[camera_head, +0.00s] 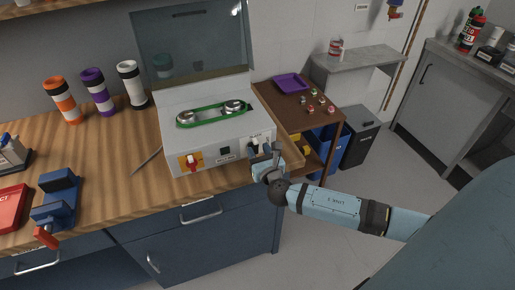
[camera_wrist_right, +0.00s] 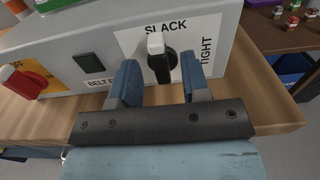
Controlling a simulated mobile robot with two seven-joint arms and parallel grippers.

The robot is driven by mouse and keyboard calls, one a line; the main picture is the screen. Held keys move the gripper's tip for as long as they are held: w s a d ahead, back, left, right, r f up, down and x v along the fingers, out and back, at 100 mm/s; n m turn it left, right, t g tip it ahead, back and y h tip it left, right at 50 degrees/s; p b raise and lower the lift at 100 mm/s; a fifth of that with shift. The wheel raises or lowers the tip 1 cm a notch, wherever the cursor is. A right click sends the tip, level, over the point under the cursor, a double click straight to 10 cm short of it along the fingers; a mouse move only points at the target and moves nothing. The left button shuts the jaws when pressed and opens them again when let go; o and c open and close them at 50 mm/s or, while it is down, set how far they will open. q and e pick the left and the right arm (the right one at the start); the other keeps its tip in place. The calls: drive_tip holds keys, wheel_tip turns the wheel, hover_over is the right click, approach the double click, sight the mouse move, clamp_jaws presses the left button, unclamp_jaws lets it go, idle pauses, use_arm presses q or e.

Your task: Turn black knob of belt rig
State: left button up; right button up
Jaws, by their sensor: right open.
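The belt rig (camera_head: 212,132) is a light grey box on the wooden bench, with a green belt (camera_head: 213,113) around two rollers on top and its clear lid raised. In the right wrist view the black knob (camera_wrist_right: 161,66) has a white pointer end turned up toward the word SLACK; TIGHT is printed to its right. My right gripper (camera_wrist_right: 158,80) is open, with one blue finger on each side of the knob; I cannot tell whether they touch it. In the head view my right gripper (camera_head: 264,155) is at the rig's front right corner, partly covering the knob. My left gripper is not seen.
A red knob on a yellow plate (camera_head: 190,162) and a dark switch (camera_head: 225,151) are on the same panel. A blue vise (camera_head: 57,200) and several striped tubes (camera_head: 97,91) are on the bench. A brown side table (camera_head: 297,88) stands right of the rig.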

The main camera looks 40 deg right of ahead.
drive_tip(key=shift+w+d, duration=0.15)
drive_tip(key=shift+w, duration=0.4)
clamp_jaws()
